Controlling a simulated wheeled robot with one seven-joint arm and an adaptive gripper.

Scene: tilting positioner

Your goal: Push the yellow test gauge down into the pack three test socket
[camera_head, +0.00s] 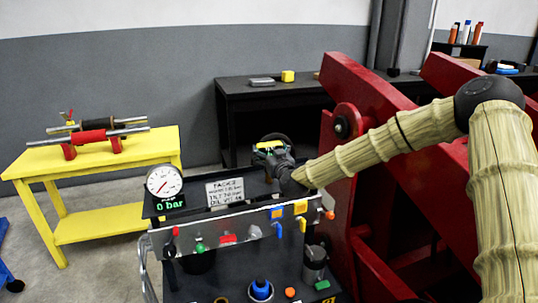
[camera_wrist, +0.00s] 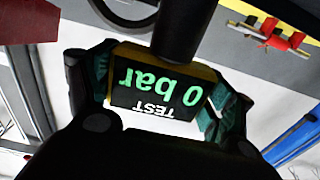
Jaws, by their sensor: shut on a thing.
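The yellow test gauge (camera_head: 267,146) is held in my gripper (camera_head: 273,157) above the black-topped cart. In the wrist view the gauge (camera_wrist: 160,88) has a yellow housing and a black face reading "0 bar" and "TEST", upside down. The teal finger pads of my gripper (camera_wrist: 157,95) press on its two sides. A dark cylinder (camera_wrist: 180,30) meets or overlaps the gauge's far edge; I cannot tell whether they are joined. A sign (camera_head: 225,192) with pack three text stands on the cart. I cannot make out the test socket.
A round dial gauge (camera_head: 164,181) with a green "0 bar" readout stands on the cart's left. A panel (camera_head: 215,236) with coloured knobs and levers lines its front. Large red steel arms (camera_head: 365,95) rise close on the right. A yellow bench (camera_head: 100,158) stands left.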

